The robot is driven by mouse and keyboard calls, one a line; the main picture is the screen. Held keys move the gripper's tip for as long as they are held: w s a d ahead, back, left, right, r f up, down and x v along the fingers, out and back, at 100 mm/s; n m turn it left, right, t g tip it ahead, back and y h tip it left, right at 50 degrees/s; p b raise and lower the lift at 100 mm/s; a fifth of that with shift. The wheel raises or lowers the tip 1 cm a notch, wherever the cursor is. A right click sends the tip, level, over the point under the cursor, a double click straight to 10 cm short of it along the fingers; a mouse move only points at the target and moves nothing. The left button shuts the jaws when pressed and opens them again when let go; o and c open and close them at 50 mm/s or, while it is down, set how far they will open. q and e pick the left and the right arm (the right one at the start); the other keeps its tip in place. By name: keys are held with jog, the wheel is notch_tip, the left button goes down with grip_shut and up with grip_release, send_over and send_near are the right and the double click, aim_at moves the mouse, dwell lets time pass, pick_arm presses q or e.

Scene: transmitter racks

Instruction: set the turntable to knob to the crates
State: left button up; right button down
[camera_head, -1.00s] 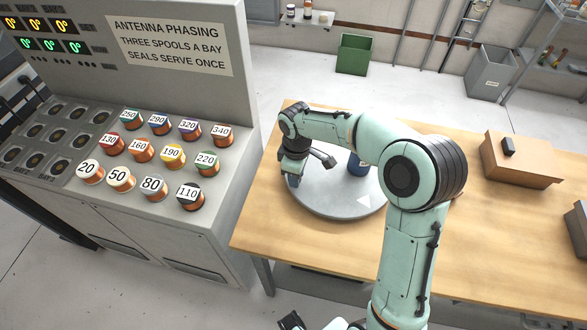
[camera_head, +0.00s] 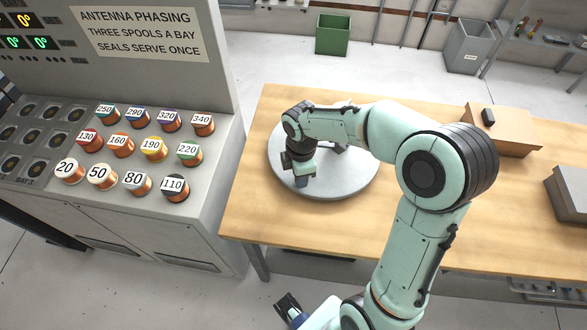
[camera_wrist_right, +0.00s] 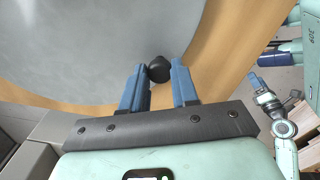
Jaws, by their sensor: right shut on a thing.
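The round grey turntable (camera_head: 345,185) lies on the wooden table, partly covered by my right arm. My right gripper (camera_head: 302,182) is low at its near left rim. In the right wrist view the gripper (camera_wrist_right: 159,88) has its blue fingers on either side of a small black knob (camera_wrist_right: 159,67) near the turntable's edge, and it is shut on that knob. A brown crate-like box (camera_head: 515,140) with a small dark thing on top stands at the table's right. My left gripper (camera_head: 288,305) shows only in part at the bottom; its jaws are unclear.
The grey console (camera_head: 200,235) with several numbered spools stands left of the table. A grey box (camera_head: 568,195) sits at the table's right edge. A green bin (camera_head: 333,35) and a grey bin (camera_head: 468,47) stand on the floor behind. The table's front middle (camera_head: 340,230) is clear.

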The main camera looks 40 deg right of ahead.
aim_at(319, 190)
jog(key=shift+s+d+n, duration=0.3)
jog(key=shift+s+n, duration=0.3)
jog(key=shift+s, duration=0.15)
jog(key=shift+s+d+n, duration=0.25)
jog(key=shift+s+n, duration=0.35)
jog(key=shift+s, duration=0.1)
pick_arm(q)
jog(key=shift+w+r+p, duration=0.15)
jog(key=shift+r+p, duration=0.2)
pick_arm(e)
jog(key=shift+s+d+n, duration=0.65)
jog(key=shift+s+n, duration=0.25)
jog(key=shift+s, duration=0.05)
jog(key=c, duration=0.9)
grip_release()
jog(key=shift+d, duration=0.1)
jog(key=shift+o, duration=0.2)
pick_arm(q)
jog(key=shift+w+r+p, duration=0.25)
jog(key=shift+r+p, duration=0.25)
jog(key=shift+r, duration=0.05)
jog(key=shift+w+r+p, duration=0.2)
jog(key=shift+r+p, duration=0.25)
jog(key=shift+r, duration=0.1)
pick_arm(e)
notch_tip(319, 190, up, 13)
jog(key=shift+r, duration=0.2)
